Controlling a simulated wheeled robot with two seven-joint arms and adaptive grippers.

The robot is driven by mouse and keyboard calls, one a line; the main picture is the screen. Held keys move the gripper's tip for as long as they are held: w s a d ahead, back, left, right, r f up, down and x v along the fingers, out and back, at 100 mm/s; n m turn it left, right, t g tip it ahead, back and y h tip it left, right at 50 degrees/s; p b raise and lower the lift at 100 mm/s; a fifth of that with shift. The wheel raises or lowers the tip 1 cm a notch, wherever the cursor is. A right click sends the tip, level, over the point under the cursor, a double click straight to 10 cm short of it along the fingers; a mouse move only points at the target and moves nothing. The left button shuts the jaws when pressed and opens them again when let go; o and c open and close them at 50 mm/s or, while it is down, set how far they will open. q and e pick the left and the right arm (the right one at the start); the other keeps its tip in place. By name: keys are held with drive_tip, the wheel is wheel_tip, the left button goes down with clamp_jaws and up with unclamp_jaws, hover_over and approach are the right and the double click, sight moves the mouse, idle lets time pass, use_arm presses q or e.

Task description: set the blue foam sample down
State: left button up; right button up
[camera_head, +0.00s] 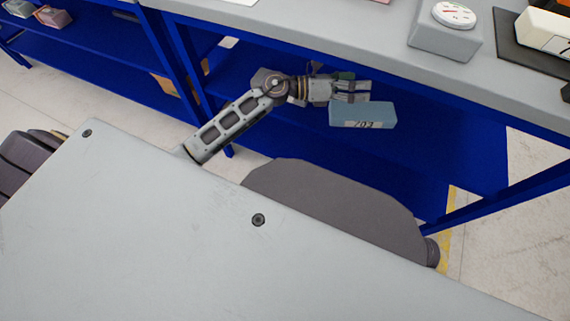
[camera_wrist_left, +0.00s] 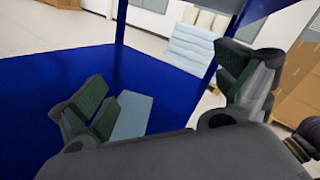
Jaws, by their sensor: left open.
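The blue foam sample (camera_head: 362,121) is a light blue block with a dark-marked label on its front side, seen over the blue lower shelf (camera_head: 440,160) of the workbench. In the left wrist view the sample (camera_wrist_left: 131,116) appears flat against the blue shelf surface, beside the fingers at the left. My left gripper (camera_head: 352,90) is at the block's back edge in the head view. Its fingers are spread wide in the wrist view (camera_wrist_left: 165,85), with nothing between them. Whether a finger still touches the block I cannot tell. My right gripper is not in view.
The grey bench top (camera_head: 340,35) overhangs the shelf behind the gripper. It carries a grey device with a white round dial (camera_head: 454,14). Blue legs and rails frame the shelf. Bare shelf lies to the right of the block. Stacked light blue slabs (camera_wrist_left: 190,50) stand beyond.

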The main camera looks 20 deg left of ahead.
use_arm(q)
drive_tip(key=a+r+n+t+y, duration=0.1)
drive_tip(key=a+n+t+y, duration=0.65)
drive_tip(key=n, duration=0.85)
drive_tip(key=s+a+f+n+y, duration=0.1)
drive_tip(key=f+n+y, duration=0.1)
drive_tip(key=f+n, duration=0.1)
drive_tip(key=s+a+f+n+y, duration=0.1)
drive_tip(key=a+f+n+y, duration=0.1)
drive_tip(key=n, duration=0.4)
drive_tip(key=a+f+n+y, duration=0.2)
drive_tip(key=f+n, duration=0.2)
drive_tip(key=f, duration=0.1)
drive_tip(key=shift+s+a+n, duration=0.15)
drive_tip(key=shift+s+n, duration=0.15)
drive_tip(key=shift+s, duration=0.1)
drive_tip(key=s+d+f+n+g, duration=0.1)
drive_tip(key=s+f+n+g, duration=0.4)
drive_tip(key=s+f, duration=0.3)
drive_tip(key=s+d+f+n+g, duration=0.1)
drive_tip(key=s+f+n+g, duration=0.4)
drive_tip(key=s, duration=0.9)
wheel_tip(320, 180, down, 4)
drive_tip(key=shift+s+d+r+g+h, duration=0.1)
drive_tip(key=shift+s+d+g+h, duration=0.1)
drive_tip(key=shift+d+g+h, duration=0.4)
